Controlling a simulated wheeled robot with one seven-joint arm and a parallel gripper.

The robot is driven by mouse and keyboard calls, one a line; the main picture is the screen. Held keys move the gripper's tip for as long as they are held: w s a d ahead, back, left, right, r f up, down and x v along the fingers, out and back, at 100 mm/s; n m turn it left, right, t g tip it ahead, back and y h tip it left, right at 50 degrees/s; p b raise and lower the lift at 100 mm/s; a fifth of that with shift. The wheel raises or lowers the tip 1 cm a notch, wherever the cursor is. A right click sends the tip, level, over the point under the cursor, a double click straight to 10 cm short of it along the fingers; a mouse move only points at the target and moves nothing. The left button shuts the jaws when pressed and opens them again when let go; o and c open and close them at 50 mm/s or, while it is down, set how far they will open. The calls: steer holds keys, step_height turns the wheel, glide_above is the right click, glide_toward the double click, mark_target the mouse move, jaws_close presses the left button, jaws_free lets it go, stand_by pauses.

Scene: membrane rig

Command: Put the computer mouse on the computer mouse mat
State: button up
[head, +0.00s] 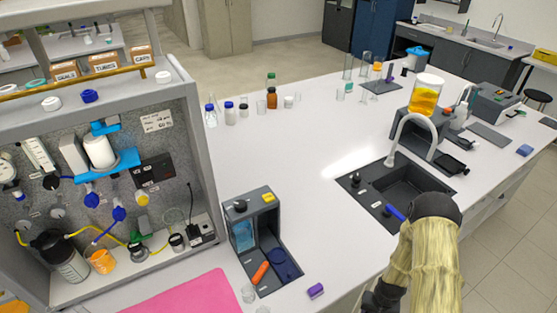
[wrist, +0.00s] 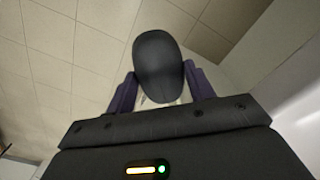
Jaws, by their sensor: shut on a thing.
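My gripper (wrist: 163,88) is shut on the computer mouse (wrist: 158,55), a smooth dark grey rounded shape between two purple fingers in the wrist view. The ceiling and a wall show behind it. In the head view my yellow-sleeved arm reaches down at the lower right; the mouse cannot be made out there. A flat dark grey mat (head: 490,137) lies on the right of the bench. A flat pink sheet (head: 195,296) lies at the front left. I cannot tell which of these is the computer mouse mat.
A black sink (head: 407,188) with a pale tap is beside my arm. A grey holder (head: 262,240) stands at centre front, with a purple block (head: 316,291) near it. Bottles stand at the back. A rig cabinet (head: 190,140) fills the left. The middle bench is clear.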

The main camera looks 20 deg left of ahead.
step_height(320, 180, down, 9)
steer(key=b, duration=0.8)
